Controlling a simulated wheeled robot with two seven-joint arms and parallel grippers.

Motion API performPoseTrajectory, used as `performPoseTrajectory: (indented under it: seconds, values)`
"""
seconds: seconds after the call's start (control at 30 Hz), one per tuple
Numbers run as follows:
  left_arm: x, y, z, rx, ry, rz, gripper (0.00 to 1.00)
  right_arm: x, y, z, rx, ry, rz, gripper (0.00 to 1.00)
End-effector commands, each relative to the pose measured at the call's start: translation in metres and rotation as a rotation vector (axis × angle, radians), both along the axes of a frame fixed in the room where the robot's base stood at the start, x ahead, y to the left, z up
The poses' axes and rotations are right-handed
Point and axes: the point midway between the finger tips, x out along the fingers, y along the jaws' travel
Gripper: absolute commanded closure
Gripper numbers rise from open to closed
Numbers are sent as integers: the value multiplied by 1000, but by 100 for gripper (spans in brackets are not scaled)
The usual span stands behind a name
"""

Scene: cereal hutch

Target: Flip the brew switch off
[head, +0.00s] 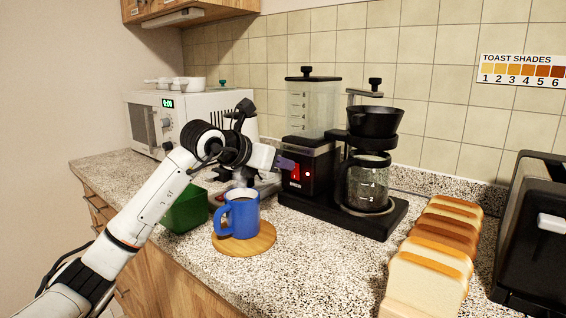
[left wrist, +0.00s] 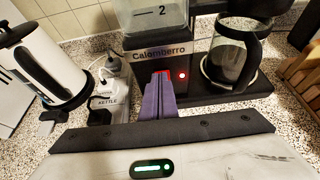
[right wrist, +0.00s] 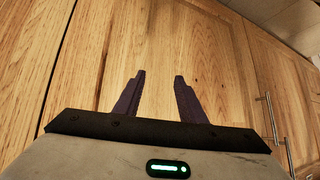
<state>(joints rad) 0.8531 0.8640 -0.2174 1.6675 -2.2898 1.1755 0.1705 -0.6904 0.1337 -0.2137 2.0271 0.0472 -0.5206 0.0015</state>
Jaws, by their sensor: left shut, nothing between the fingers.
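The coffee maker (head: 316,160) stands at the back of the counter, with a clear water tank and a glass carafe (head: 368,183). Its red brew switch (head: 295,172) is on the front of the base, beside a small lit red light (head: 307,174). My left gripper (head: 287,165) is shut and empty, its fingertips at the switch. In the left wrist view the purple fingers (left wrist: 160,88) cover most of the red switch (left wrist: 161,73); I cannot tell whether they touch it. The red light (left wrist: 182,75) glows there too. My right gripper (right wrist: 158,80) is open and empty, facing wooden cabinet doors.
A blue mug (head: 241,214) on a round wooden board (head: 258,243) and a green box (head: 186,212) stand below my left forearm. A white kettle (left wrist: 40,65) is left of the coffee maker. Bread slices (head: 428,270) and a toaster (head: 530,225) are on the right. Speckled counter (head: 310,260) is clear in front.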

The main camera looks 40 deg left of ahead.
Motion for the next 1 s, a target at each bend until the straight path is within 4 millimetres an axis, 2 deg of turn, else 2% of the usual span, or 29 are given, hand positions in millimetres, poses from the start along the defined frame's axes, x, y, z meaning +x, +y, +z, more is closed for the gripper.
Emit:
performPoseTrajectory:
  seconds: [0.27,0.47,0.5,0.67,1.0]
  values:
    - [0,0,1,0,3,0,100,-1,0,1,0,2,0,63]
    - [7,-1,12,3,56,0,100,-3,-1,26,-6,8,1,63]
    - [6,-1,3,4,58,-2,100,-3,-1,17,-7,8,0,63]
    - [6,-1,2,4,55,-1,100,-5,-1,12,-8,13,0,63]
    - [6,-1,15,4,54,-1,100,-4,-1,24,-6,12,0,63]
